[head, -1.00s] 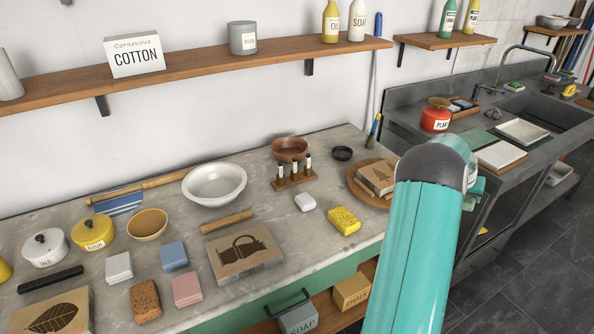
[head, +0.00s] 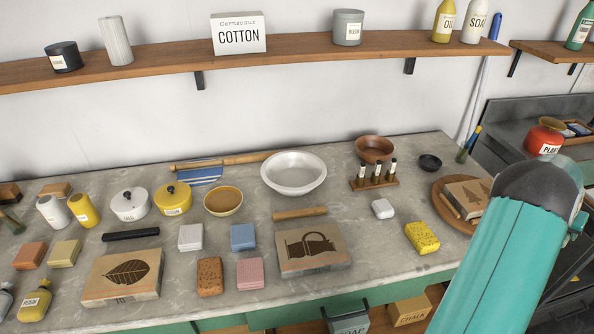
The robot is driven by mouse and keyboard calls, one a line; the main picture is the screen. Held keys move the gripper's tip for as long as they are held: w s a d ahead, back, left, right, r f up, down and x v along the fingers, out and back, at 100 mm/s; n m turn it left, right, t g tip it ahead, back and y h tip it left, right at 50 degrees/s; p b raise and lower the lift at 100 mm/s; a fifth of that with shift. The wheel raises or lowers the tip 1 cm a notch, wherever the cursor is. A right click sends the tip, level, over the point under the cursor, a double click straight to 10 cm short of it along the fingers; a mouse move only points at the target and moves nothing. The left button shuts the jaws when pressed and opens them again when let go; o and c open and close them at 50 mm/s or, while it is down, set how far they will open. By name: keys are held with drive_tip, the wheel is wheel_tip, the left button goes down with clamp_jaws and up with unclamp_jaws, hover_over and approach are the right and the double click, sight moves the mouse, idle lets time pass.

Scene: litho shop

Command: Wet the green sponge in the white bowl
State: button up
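The white bowl (head: 293,174) stands upright toward the back of the grey stone counter, below the shelf, and looks empty. No block on the counter is clearly green. A pale yellow-green block (head: 64,253) lies at the left beside an orange-brown one (head: 30,255); I cannot tell whether it is the green sponge. My teal arm comes in at the lower right, over the counter's right end. My gripper is out of view, hidden beyond the arm or outside the picture.
White (head: 190,237), blue (head: 243,237), pink (head: 249,273) and brown (head: 209,276) blocks lie in front of the bowl. A rolling pin (head: 300,213) and printing block (head: 313,252) are nearby. A yellow sponge (head: 422,237) lies right. A bottle rack (head: 374,183) stands right of the bowl.

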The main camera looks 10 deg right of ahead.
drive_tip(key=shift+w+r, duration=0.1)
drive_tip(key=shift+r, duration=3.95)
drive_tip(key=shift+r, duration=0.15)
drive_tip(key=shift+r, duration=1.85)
